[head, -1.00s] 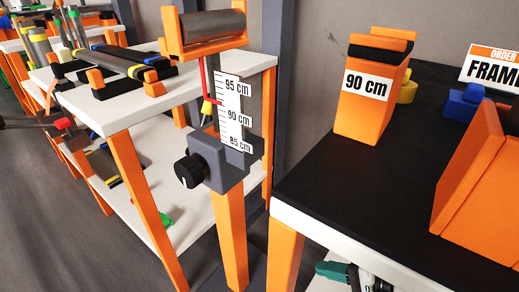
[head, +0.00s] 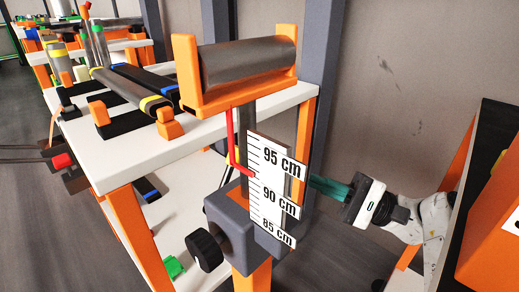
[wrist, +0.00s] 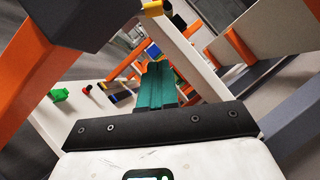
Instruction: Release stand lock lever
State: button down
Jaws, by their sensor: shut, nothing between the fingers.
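The roller stand carries a dark roller (head: 245,62) in an orange cradle (head: 215,105). Below are a white height scale (head: 268,185), marked 85 to 95 cm, and a red pointer (head: 234,150) between 90 and 95. A grey clamp block (head: 232,222) has a black knob (head: 207,248) on its left front side. No separate lock lever stands out clearly. A dark block, likely the clamp block (wrist: 85,18), is at upper left.
A white-topped table (head: 180,145) with orange legs and a lower shelf stands left of and behind the stand. Rods and dark orange-ended holders lie on it. A dark post (head: 328,80) rises behind the stand. An orange-edged rack (head: 490,240) is at the right.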

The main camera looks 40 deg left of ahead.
aim_at(226, 180)
jog(key=shift+a, duration=0.15)
jog(key=s+d+r+p+x, duration=0.1)
jog(key=p+x, duration=0.5)
jog(key=x, duration=0.6)
jog(key=shift+s+r, duration=0.3)
jog(key=shift+s, duration=0.4)
